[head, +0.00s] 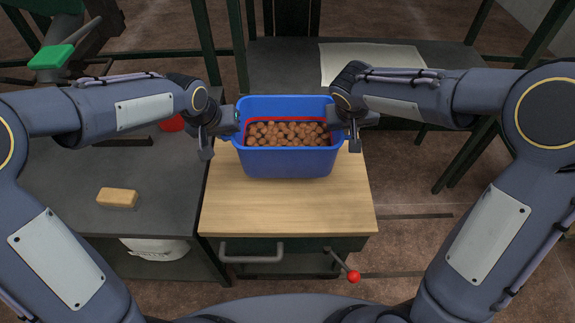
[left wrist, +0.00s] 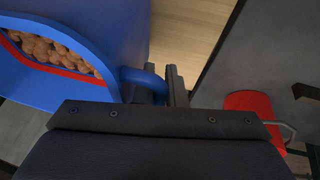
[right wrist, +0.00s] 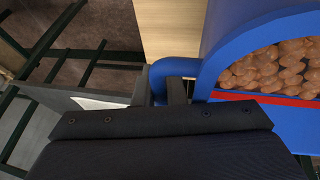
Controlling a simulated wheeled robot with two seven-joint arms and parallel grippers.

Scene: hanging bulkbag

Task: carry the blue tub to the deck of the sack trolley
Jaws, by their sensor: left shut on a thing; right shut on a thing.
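The blue tub (head: 290,163) is upright over the far part of a wood-topped cart (head: 290,210) in the head view. It holds many brown round pieces, with a red band inside its wall. My left gripper (head: 222,133) is shut on the tub's left handle, which shows in the left wrist view (left wrist: 145,82). My right gripper (head: 347,132) is shut on the tub's right handle, seen in the right wrist view (right wrist: 172,70). I cannot tell whether the tub's base touches the wood. The sack trolley's deck is not clearly identifiable.
A dark bench at the left carries a tan block (head: 117,197) and a red object (head: 171,123). A dark table (head: 285,70) with a pale sheet (head: 370,62) stands behind the tub. The cart has a grey handle (head: 251,258) and a red-knobbed lever (head: 353,276). Floor shows at right.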

